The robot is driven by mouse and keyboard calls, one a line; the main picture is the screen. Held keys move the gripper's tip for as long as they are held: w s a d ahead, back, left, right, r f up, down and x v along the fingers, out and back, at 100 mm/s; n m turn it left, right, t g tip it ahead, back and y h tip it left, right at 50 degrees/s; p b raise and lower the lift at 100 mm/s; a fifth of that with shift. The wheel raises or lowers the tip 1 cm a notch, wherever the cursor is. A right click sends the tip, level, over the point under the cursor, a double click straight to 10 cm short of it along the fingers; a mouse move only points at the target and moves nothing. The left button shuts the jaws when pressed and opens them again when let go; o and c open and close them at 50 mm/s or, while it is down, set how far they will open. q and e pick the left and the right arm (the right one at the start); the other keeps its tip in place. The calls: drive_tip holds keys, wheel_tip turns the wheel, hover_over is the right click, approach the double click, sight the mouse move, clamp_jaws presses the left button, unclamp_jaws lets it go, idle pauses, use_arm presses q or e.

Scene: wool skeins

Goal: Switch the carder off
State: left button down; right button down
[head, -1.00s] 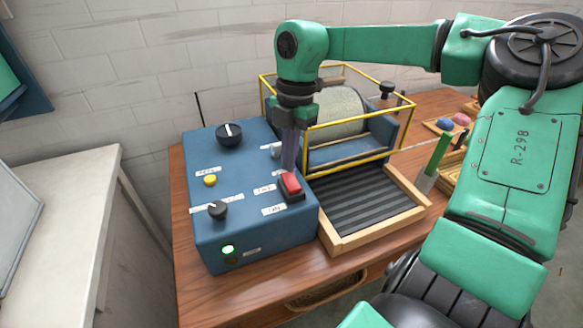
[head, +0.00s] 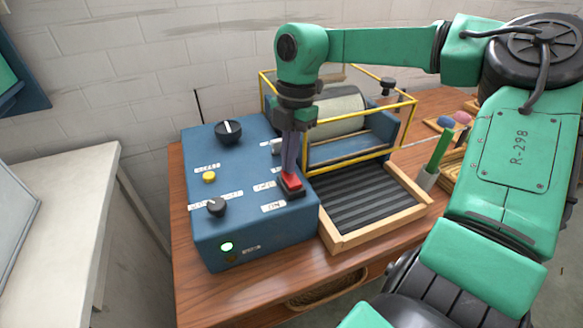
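The carder's blue control box (head: 240,215) stands on the wooden table, with a red rocker switch (head: 292,183) near its right edge. A green lamp (head: 227,246) on its front face is lit. My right gripper (head: 290,172) points down with its fingers together, empty. Its fingertips are at the far part of the red switch and appear to touch it; they hide part of it. The carder's drum (head: 340,112) sits behind, inside a yellow guard frame (head: 404,125). My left gripper is out of view.
The box also bears a large black knob (head: 228,132), a yellow button (head: 209,177), a smaller black knob (head: 216,207) and labels too small to read. A ribbed tray (head: 372,197) lies to the right. A green-handled tool (head: 438,155) stands beyond it.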

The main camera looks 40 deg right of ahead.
drive_tip(key=shift+f, duration=0.2)
drive_tip(key=shift+r, duration=0.1)
wheel_tip(320, 180, up, 7)
drive_tip(key=p, duration=0.5)
idle(0.5)
